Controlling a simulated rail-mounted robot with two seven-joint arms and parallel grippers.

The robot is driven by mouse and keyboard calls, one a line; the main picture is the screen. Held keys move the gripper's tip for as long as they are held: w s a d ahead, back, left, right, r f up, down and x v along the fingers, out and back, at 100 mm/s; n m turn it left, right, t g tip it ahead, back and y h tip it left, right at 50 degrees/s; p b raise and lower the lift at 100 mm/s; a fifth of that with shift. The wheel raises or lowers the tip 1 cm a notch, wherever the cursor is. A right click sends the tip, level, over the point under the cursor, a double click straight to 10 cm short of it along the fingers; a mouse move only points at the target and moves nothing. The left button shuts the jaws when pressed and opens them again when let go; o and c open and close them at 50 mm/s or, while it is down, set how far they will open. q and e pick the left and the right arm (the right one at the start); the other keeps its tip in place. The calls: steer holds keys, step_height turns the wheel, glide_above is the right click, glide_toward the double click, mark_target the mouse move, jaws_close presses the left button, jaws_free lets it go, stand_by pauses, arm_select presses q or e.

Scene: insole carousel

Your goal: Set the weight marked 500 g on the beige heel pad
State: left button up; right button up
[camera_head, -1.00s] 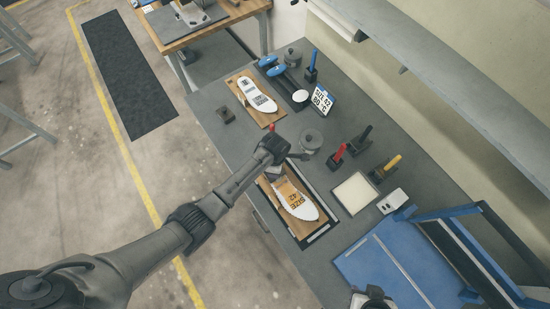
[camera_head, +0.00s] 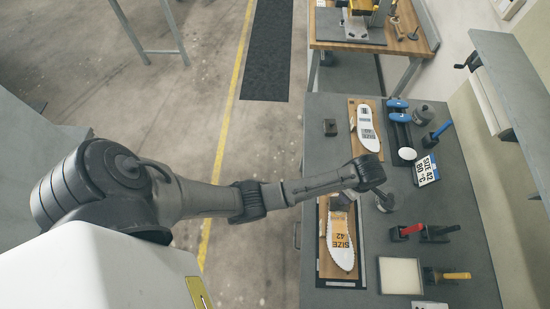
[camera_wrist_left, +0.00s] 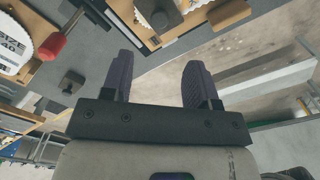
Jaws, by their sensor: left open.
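My left gripper (camera_head: 379,192) is over the bench beside a round grey weight (camera_head: 387,205). In the left wrist view its two purple fingers (camera_wrist_left: 160,78) are apart with nothing between them. A second grey weight (camera_head: 424,115) stands farther back. I cannot read a mark on either weight. A white insole (camera_head: 343,262) lies on a wooden board, with a beige-orange part (camera_head: 341,231) printed SIZE 42. A dark block (camera_head: 342,202) is at that insole's far end, partly behind my wrist. I cannot tell which surface is the heel pad. My right gripper is not in view.
Another white insole (camera_head: 367,125) on a board lies farther back. Red (camera_head: 411,229), black (camera_head: 440,231) and yellow (camera_head: 456,276) handled tools stand at the right. A cream square pad (camera_head: 399,274) is at the front. A sign (camera_head: 426,171) stands near the wall.

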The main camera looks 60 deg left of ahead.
arm_select(q)
steer(key=s+a+f+m+t, duration=0.1)
steer(key=s+a+f+m, duration=0.1)
steer(key=s+m, duration=0.9)
steer(key=s+a+r+m+t, duration=0.1)
steer(key=s+a+r+m, duration=0.1)
steer(key=s+m, duration=0.3)
steer(key=s+a+r+m+t, duration=0.1)
steer(key=s+a+r+m, duration=0.2)
steer(key=s, duration=0.9)
steer(key=r+m, duration=0.1)
steer(key=m, duration=0.2)
steer(key=shift+s+r+t, duration=0.3)
steer(key=shift+s+r, duration=0.05)
steer(key=shift+s, duration=0.05)
